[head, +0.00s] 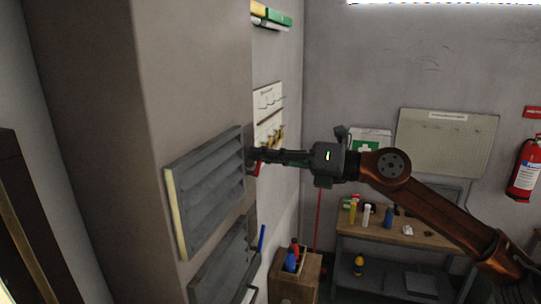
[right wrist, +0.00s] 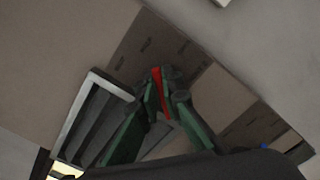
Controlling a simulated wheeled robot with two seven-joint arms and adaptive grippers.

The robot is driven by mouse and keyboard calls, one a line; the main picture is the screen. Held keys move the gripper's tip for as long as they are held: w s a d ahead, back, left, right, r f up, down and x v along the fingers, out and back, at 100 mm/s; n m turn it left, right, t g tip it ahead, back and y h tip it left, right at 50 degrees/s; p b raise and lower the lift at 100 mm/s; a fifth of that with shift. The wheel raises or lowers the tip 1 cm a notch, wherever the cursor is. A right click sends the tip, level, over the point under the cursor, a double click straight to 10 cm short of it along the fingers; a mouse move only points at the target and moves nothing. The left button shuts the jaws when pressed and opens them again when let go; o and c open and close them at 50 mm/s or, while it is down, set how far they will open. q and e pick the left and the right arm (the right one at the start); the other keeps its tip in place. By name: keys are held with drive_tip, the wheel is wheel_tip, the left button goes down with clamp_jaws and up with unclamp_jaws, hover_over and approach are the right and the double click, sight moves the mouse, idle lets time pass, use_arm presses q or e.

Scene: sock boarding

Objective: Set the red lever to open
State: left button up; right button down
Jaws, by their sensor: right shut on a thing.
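The red lever (head: 257,169) sticks out from the side of the grey column, just right of the upper louvred vent. My right gripper (head: 254,157) reaches in from the right and is shut on it. In the right wrist view the red lever (right wrist: 157,84) stands between the two fingertips (right wrist: 164,88), in front of a dark plate (right wrist: 145,52) with small markings too blurred to read. The fingers hide part of the lever and its base. My left gripper is not in view.
An upper louvred vent (head: 205,190) and a lower one (head: 222,272) stick out from the column close to the gripper. A blue handle (head: 262,238) is below. A wooden box with bottles (head: 296,288) and a workbench (head: 405,232) stand at the right.

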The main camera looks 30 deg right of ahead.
drive_tip(key=shift+w+d+f+m+b, duration=0.15)
drive_tip(key=shift+f+m+b, duration=0.3)
drive_tip(key=shift+m, duration=0.6)
drive_tip(key=shift+w+d+f+m+b, duration=0.15)
drive_tip(key=shift+f+m+b, duration=0.25)
drive_tip(key=shift+m, duration=0.6)
drive_tip(key=shift+w+d+f+m+b, duration=0.15)
drive_tip(key=shift+f+m+b, duration=0.25)
drive_tip(key=shift+m, duration=0.65)
drive_tip(key=c, duration=2.1)
unclamp_jaws()
drive_tip(key=shift+d+r, duration=0.1)
drive_tip(key=shift+d, duration=0.1)
drive_tip(key=shift+a, duration=0.1)
